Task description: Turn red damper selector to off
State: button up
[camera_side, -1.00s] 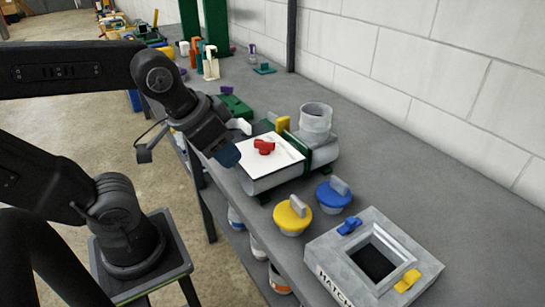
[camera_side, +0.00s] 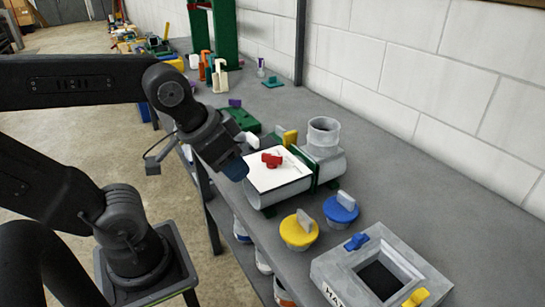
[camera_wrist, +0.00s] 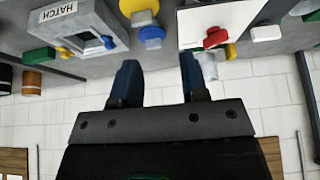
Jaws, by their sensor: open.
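The red damper selector (camera_side: 271,160) is a small knob on a white plate (camera_side: 278,180) on top of a grey duct piece. In the wrist view the red selector (camera_wrist: 215,38) shows just beyond the right fingertip, on the white plate (camera_wrist: 240,12). My gripper (camera_side: 236,170) is left of the plate in the side view, apart from the selector. In the wrist view my gripper (camera_wrist: 160,70) has its two blue fingers spread with nothing between them. Any off marking on the plate cannot be read.
A yellow-lidded pot (camera_side: 298,233) and a blue-lidded pot (camera_side: 340,210) stand in front of the duct. A grey hatch box (camera_side: 345,275) is at the bench's near end. A yellow lever (camera_side: 290,138) and an upright grey pipe (camera_side: 323,135) are behind the plate.

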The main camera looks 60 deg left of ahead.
jog(key=w+a+r+m+g, duration=0.3)
jog(key=w+a+r+m, duration=0.15)
jog(key=w, duration=0.35)
jog(key=m+g, duration=0.3)
jog(key=m, duration=0.2)
send_over(272, 155)
jog(key=shift+n, duration=0.25)
notch_tip(272, 155, down, 13)
jog(key=shift+a+f, duration=0.1)
jog(key=shift+f, duration=0.1)
grip_shut()
